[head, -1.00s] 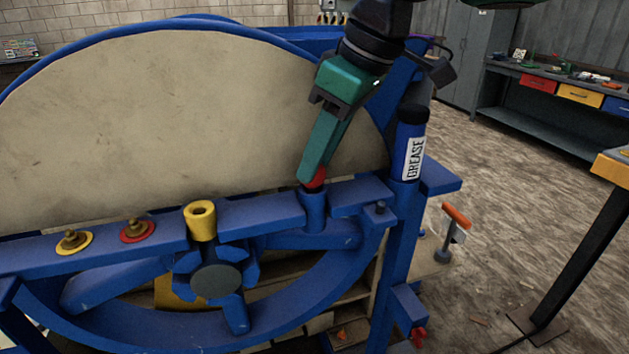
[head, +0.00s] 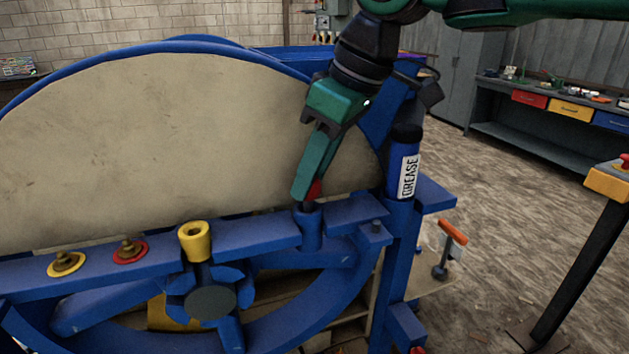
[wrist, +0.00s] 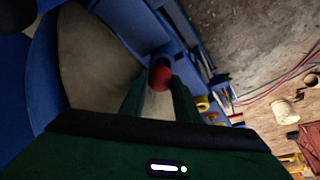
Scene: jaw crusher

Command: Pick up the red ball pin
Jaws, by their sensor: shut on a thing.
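The red ball pin (head: 315,189) shows as a red ball top at the blue socket (head: 311,228) on the crusher's front rail. In the wrist view the red ball (wrist: 160,75) sits between the tips of the two green fingers. My gripper (head: 303,198) is green, tilted, and shut on the ball pin. A short dark length shows below the fingers, just above the socket's mouth. The fingers cover much of the pin in the head view, and I cannot tell how much of it is inside the socket.
A yellow bushing (head: 194,242) stands on the blue rail to the left, with a red-ringed fitting (head: 130,251) and a yellow-ringed fitting (head: 66,264) beyond it. A blue grease tube (head: 405,165) stands close on the right. The large beige wheel (head: 180,140) is just behind.

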